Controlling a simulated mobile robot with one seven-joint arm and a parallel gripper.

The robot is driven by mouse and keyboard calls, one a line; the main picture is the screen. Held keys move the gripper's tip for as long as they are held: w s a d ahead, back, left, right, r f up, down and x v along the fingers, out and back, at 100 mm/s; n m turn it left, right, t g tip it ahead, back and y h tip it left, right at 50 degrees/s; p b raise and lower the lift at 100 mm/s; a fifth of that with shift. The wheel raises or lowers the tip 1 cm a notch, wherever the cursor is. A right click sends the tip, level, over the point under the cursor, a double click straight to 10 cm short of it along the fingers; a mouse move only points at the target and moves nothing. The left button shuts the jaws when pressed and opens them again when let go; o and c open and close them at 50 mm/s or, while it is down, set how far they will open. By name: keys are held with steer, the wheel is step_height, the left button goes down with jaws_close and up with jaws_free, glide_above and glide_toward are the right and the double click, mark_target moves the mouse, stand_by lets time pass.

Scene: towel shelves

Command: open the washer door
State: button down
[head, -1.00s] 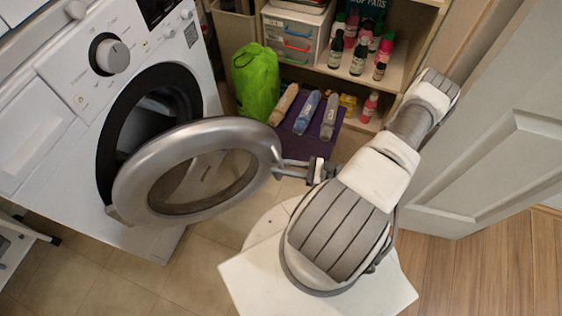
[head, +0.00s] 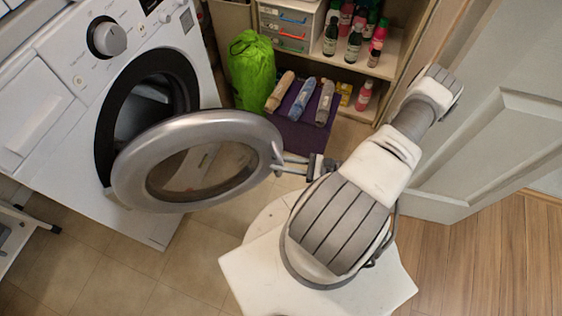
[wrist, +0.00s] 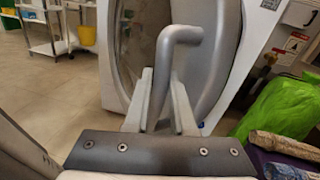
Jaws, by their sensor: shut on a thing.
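The white washer (head: 60,110) stands at the left in the head view. Its round door (head: 135,180), a grey ring with a dark glass, stands swung well out from the dark drum opening (head: 140,110). My gripper (head: 282,165) is at the door's right edge, shut on the handle. In the wrist view the grey bent handle (wrist: 183,36) runs down between the two fingers of my gripper (wrist: 160,105). The door (wrist: 215,60) fills the space behind it. The exact finger contact is partly hidden by the handle.
A green bag (head: 250,72) and rolled towels on a purple mat (head: 305,132) lie behind the door's right side. Shelves with bottles (head: 352,45) stand at the back. A white room door (head: 490,110) is at the right. Tiled floor (head: 120,270) is clear in front.

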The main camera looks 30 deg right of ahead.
steer(key=c, duration=1)
jaws_free()
steer(key=shift+c, duration=0.2)
steer(key=shift+s+d, duration=0.1)
